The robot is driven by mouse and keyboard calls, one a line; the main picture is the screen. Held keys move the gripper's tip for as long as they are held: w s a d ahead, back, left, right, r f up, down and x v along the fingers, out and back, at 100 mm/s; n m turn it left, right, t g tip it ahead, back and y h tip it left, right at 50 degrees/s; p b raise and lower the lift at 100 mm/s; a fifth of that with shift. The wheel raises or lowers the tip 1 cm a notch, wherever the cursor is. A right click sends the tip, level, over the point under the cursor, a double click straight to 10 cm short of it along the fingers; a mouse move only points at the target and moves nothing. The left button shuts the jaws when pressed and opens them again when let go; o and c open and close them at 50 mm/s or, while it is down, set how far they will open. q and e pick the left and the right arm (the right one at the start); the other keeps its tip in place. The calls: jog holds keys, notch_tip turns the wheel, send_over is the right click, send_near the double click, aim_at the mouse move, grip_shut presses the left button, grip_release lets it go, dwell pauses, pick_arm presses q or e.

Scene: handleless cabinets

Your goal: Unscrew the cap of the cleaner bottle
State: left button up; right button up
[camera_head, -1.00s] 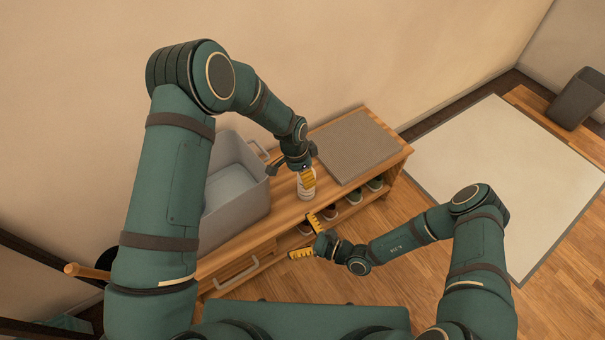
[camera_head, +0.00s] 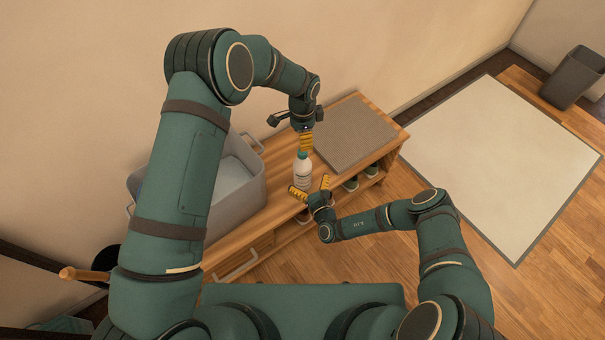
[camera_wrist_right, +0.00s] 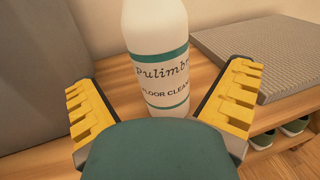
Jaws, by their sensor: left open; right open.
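The cleaner bottle (camera_head: 303,173) is white with a teal cap (camera_head: 302,155) and stands upright on the wooden bench. In the right wrist view the bottle (camera_wrist_right: 158,60) shows a "Floor Cleaner" label, and its top is out of frame. My left gripper (camera_head: 306,146) is open above and right beside the cap; whether it touches the cap cannot be told. My right gripper (camera_head: 311,188) is open, with its yellow fingers pointing at the bottle's lower body. The right wrist view shows the right gripper (camera_wrist_right: 162,100) with one finger toward each side of the bottle, apart from it.
A grey bin (camera_head: 244,200) stands on the bench (camera_head: 274,207) left of the bottle. A grey cushion (camera_head: 354,135) lies to the right. Shoes (camera_head: 351,184) sit on the shelf below. A wall rises behind the bench.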

jog(key=shift+x, duration=2.7)
